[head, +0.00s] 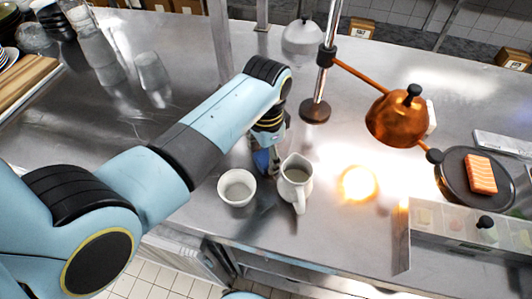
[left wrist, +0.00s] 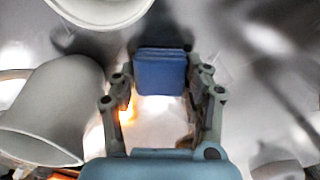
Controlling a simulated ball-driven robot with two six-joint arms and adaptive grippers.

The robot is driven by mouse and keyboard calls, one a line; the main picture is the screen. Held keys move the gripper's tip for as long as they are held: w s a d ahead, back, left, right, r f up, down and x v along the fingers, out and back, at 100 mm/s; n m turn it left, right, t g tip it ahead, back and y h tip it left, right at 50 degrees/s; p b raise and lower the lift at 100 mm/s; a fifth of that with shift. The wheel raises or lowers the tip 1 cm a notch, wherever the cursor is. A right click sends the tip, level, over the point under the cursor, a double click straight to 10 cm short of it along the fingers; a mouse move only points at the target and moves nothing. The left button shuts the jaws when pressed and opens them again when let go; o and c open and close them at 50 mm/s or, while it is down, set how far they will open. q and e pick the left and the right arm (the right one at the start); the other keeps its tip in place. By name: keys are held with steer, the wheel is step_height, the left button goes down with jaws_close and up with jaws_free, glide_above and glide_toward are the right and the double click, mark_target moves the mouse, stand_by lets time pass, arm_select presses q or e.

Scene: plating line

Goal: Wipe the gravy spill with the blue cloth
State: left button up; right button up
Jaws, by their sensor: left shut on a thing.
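The blue cloth (left wrist: 160,72) is a small folded block between the fingers of my left gripper (left wrist: 163,82) in the left wrist view. The gripper is shut on it. In the head view my left gripper (head: 266,157) points down at the steel counter, just behind the white bowl and the white jug. A bit of blue shows at its fingers there. I cannot make out the gravy spill clearly; a small brownish patch between the fingers in the wrist view is too unclear to name. My right gripper is out of view.
The white bowl (head: 236,187) and white jug (head: 296,183) stand close in front of the left gripper. A copper heat lamp (head: 397,118) hangs to the right, its bright glow on the counter (head: 340,215). A dark plate (head: 452,191) with salmon (head: 481,174) lies far right.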

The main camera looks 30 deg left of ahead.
arm_select(q)
steer(key=shift+f, duration=0.1)
steer(key=shift+w+a+b, duration=0.25)
steer(key=shift+w, duration=0.7)
steer(key=shift+w+a+b, duration=0.2)
steer(key=shift+w+a, duration=0.05)
steer(key=shift+w, duration=0.65)
steer(key=shift+w+a+f+b, duration=0.1)
steer(key=shift+w+a+b, duration=0.1)
steer(key=shift+w+b, duration=0.5)
steer(key=shift+w+a+b, duration=0.2)
steer(key=shift+w+b, duration=0.05)
steer(key=shift+w, duration=0.9)
